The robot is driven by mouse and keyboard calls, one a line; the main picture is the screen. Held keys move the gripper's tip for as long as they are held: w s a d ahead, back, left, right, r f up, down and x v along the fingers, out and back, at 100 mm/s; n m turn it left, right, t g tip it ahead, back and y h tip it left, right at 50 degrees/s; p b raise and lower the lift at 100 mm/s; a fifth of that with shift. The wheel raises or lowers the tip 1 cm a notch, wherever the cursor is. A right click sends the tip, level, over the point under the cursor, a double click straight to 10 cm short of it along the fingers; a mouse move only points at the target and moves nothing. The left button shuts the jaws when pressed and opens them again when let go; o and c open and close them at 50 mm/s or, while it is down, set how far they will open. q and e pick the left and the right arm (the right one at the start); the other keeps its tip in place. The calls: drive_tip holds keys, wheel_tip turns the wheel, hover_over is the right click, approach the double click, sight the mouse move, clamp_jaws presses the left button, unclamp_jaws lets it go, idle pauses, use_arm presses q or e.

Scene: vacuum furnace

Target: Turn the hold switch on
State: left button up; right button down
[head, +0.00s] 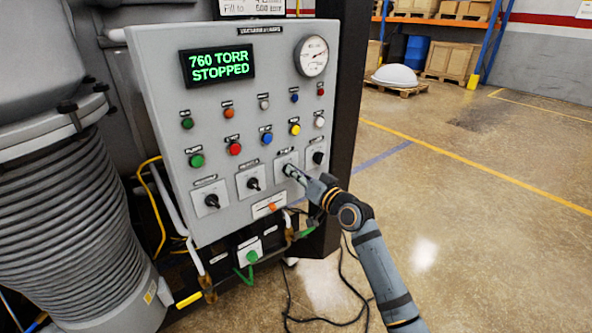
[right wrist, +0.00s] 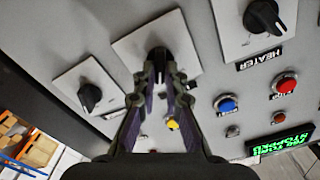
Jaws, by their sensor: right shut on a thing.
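A row of black rotary switches on white plates runs along the lower part of the grey control panel (head: 215,130). My right gripper (head: 290,170) is at the third switch from the left, taken as the hold switch (head: 287,162); its small label is hard to read. In the right wrist view my right gripper (right wrist: 160,75) is shut on the black knob (right wrist: 158,54) of this switch, one finger on each side. The knob's pointer is partly hidden by the fingers. My left gripper is not in view.
The heater switch (head: 252,183) and the rightmost switch (head: 318,157) flank the held one closely. Coloured buttons sit above. The display (head: 218,66) reads 760 TORR STOPPED. A dark post (head: 343,90) stands right of the panel; open floor (head: 460,200) lies beyond.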

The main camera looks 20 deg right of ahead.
drive_tip(key=shift+m, duration=0.3)
drive_tip(key=c, duration=1.4)
unclamp_jaws()
drive_tip(key=v, duration=0.7)
drive_tip(key=shift+s+d, duration=0.1)
drive_tip(key=shift+s, duration=0.1)
